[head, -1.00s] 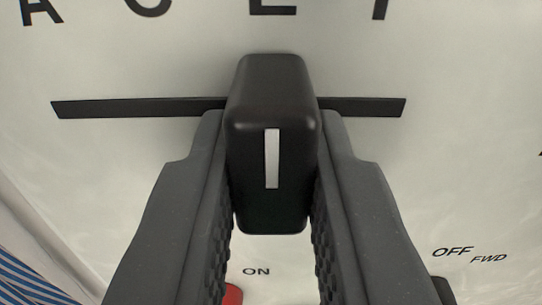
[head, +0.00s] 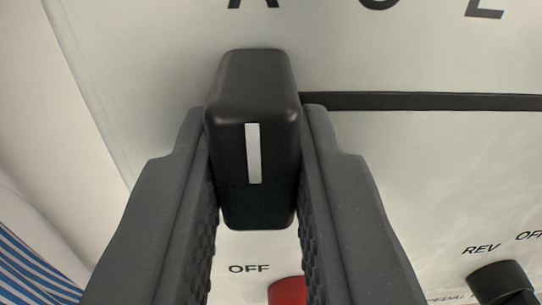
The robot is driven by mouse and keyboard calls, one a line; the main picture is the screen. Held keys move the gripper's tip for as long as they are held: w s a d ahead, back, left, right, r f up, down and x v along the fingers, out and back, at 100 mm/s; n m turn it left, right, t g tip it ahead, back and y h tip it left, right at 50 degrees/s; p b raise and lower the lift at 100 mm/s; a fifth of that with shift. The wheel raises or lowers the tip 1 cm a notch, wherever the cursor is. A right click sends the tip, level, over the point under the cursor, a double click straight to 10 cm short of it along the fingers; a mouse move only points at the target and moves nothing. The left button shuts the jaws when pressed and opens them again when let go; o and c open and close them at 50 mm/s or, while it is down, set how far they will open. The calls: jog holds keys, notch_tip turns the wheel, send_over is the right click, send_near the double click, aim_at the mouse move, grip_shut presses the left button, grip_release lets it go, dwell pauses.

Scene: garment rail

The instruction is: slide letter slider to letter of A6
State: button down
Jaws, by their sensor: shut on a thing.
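The letter slider (head: 255,90) is a black block with a white line on its front. It sits at the left end of the dark horizontal slot (head: 420,101), which shows only to the right of it. The slot's left end is hidden behind the slider. Above are the printed letters A (head: 255,3), C and E (head: 485,10), cut by the top edge of the picture. The slider stands roughly below the A. My gripper (head: 255,165) is shut on the slider, one finger at each side.
Below the slot are an OFF label (head: 249,268), a red button (head: 287,291) partly hidden by my right finger, and a black knob (head: 502,284) near REV. The panel's left edge is close, with blue striped cloth (head: 35,268) at the lower left.

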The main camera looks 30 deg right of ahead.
jog(key=shift+w+a, duration=0.25)
jog(key=shift+a, duration=0.15)
jog(key=c, duration=1.3)
grip_release()
jog(key=shift+w+a, duration=0.1)
jog(key=shift+d, duration=0.2)
jog(key=shift+s, duration=0.25)
jog(key=shift+s+a, duration=0.15)
jog(key=shift+s, duration=0.05)
jog(key=v, duration=1.3)
jog(key=shift+a+f, duration=0.1)
jog(key=shift+a, duration=0.05)
